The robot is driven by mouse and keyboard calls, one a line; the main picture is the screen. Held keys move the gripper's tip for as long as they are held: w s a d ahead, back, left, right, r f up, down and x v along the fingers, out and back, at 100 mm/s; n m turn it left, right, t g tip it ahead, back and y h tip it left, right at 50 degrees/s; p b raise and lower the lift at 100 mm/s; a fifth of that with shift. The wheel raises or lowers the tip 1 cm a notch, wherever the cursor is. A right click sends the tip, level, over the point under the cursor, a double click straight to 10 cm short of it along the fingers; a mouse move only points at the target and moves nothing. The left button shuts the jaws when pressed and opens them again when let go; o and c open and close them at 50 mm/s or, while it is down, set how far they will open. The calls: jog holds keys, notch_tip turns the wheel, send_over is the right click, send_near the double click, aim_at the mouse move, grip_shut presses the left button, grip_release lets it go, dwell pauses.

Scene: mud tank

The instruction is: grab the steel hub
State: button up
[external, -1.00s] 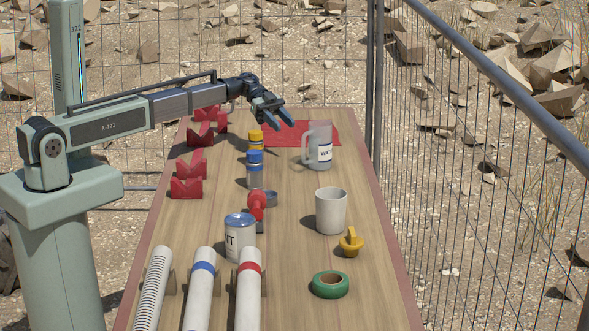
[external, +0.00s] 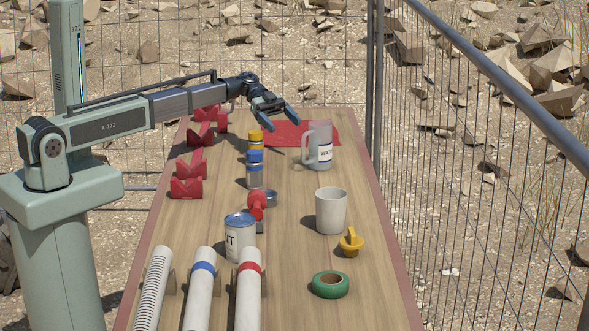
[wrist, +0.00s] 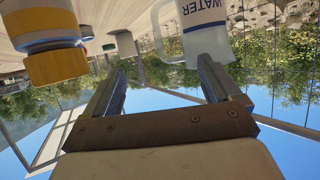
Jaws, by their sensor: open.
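A short grey metal ring-like piece (external: 270,198), which looks like the steel hub, lies mid-table behind a red part (external: 257,203). The red part hides some of it, so I cannot make out its full shape. My gripper (external: 283,125) is open and empty above the far end of the table, well beyond the grey piece and apart from it. In the wrist view, my two fingers (wrist: 162,70) are spread with nothing between them. I cannot pick out the hub in that view.
A yellow-capped bottle (external: 256,140), blue-capped bottle (external: 255,172) and water jug (external: 320,148) stand near my gripper. A white mug (external: 331,211), yellow piece (external: 351,243), green tape (external: 330,285) and can (external: 240,238) are nearer the camera. Red holders (external: 187,188) line the left; fencing stands right.

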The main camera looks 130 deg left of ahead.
notch_tip(320, 180, up, 9)
jog(key=m+g+y, duration=0.2)
jog(key=m+g, duration=0.9)
jog(key=g, duration=0.2)
send_over(267, 193)
jog(key=d, duration=0.1)
jog(key=f, duration=1.4)
jog(key=shift+w+d, duration=0.15)
jog(key=shift+w, duration=0.25)
jog(key=shift+f, duration=0.15)
jog(key=shift+a+f, duration=0.2)
jog(key=shift+f, duration=2.3)
